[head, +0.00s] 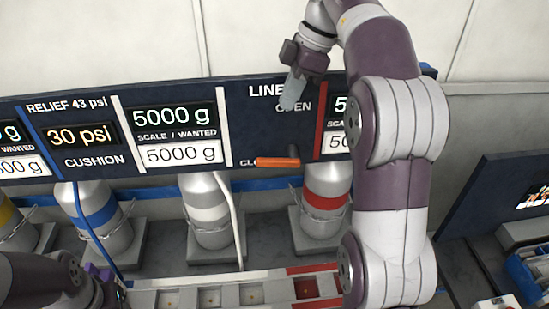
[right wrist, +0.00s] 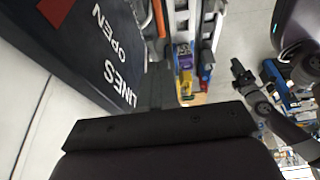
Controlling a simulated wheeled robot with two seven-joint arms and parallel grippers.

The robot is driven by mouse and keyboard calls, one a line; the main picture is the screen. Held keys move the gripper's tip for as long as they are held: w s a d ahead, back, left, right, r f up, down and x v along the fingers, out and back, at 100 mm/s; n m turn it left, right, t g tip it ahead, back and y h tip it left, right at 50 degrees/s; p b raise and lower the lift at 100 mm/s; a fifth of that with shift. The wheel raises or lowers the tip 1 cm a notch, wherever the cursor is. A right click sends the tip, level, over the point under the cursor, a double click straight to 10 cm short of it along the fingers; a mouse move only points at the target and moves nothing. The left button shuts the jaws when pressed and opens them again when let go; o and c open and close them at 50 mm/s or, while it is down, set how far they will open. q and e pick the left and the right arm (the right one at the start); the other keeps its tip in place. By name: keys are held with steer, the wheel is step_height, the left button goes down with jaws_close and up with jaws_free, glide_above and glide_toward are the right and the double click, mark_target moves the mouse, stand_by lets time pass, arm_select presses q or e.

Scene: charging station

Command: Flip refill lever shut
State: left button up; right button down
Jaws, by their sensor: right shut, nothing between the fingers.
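The refill lever (head: 278,161) has an orange handle lying level at the bottom of the LINES panel (head: 265,125), beside a partly hidden label starting "CL". Its dark pivot is at the handle's right end. The orange handle also shows at the top of the right wrist view (right wrist: 159,18). My right gripper (head: 291,100) is shut and empty, in front of the panel near the word OPEN, above the lever and apart from it. Its fingers also show in the right wrist view (right wrist: 155,88). My left gripper (head: 112,294) is at the lower left, and its fingers are not clear.
Silver cylinders with a blue (head: 97,214), a white (head: 208,212) and a red band (head: 325,202) stand below the panel. A slotted rail (head: 225,295) runs along the front. The nearby displays read 5000 g. A dark screen (head: 500,210) stands at right.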

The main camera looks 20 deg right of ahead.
glide_toward(269, 158)
steer(key=x, duration=0.5)
steer(key=shift+w+a, duration=0.15)
arm_select(q)
steer(key=shift+w+f, duration=0.25)
steer(key=shift+f, duration=0.15)
arm_select(e)
steer(key=shift+a+f, duration=0.1)
steer(key=shift+f, duration=0.65)
arm_select(q)
steer(key=shift+w, duration=0.1)
